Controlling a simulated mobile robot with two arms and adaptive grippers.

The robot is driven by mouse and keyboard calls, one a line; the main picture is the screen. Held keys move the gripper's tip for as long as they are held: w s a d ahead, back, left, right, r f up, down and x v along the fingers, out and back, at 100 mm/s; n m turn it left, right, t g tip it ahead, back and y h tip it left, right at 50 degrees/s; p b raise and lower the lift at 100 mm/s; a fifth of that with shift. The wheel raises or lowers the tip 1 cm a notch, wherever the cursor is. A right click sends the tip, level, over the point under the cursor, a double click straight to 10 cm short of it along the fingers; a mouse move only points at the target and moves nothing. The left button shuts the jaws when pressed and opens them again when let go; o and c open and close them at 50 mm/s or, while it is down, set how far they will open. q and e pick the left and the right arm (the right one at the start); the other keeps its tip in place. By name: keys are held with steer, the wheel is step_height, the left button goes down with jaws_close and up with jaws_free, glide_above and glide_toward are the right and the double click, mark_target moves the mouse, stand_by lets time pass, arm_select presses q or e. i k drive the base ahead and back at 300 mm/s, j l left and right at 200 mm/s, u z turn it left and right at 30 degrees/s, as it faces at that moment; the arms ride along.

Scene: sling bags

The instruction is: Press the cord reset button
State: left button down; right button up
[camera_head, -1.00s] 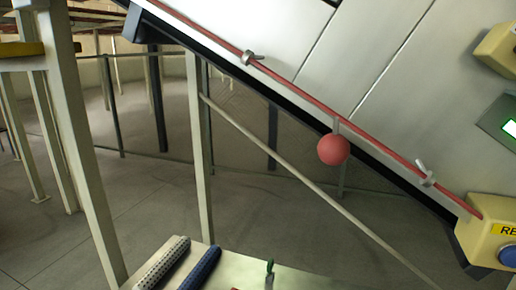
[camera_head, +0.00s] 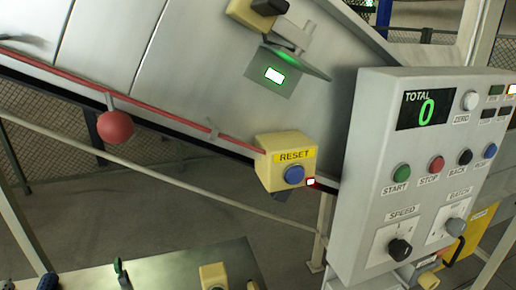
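The cord reset box (camera_head: 270,170) is yellow with a RESET label and a round blue button (camera_head: 294,174) on its front. It sits at the lower right end of a red cord (camera_head: 160,115) that runs along the sloping metal panel. A small lit lamp (camera_head: 311,182) is at the box's right side. A red ball (camera_head: 115,126) hangs from the cord at the left.
A grey control panel (camera_head: 375,180) stands at the right, with a TOTAL display reading 0, several coloured buttons and two black-and-grey knobs. A table (camera_head: 165,268) with small items is at the bottom. A green-lit device (camera_head: 285,75) is mounted above the box.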

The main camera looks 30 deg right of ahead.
mark_target(295, 175)
steer(key=z, duration=1.15)
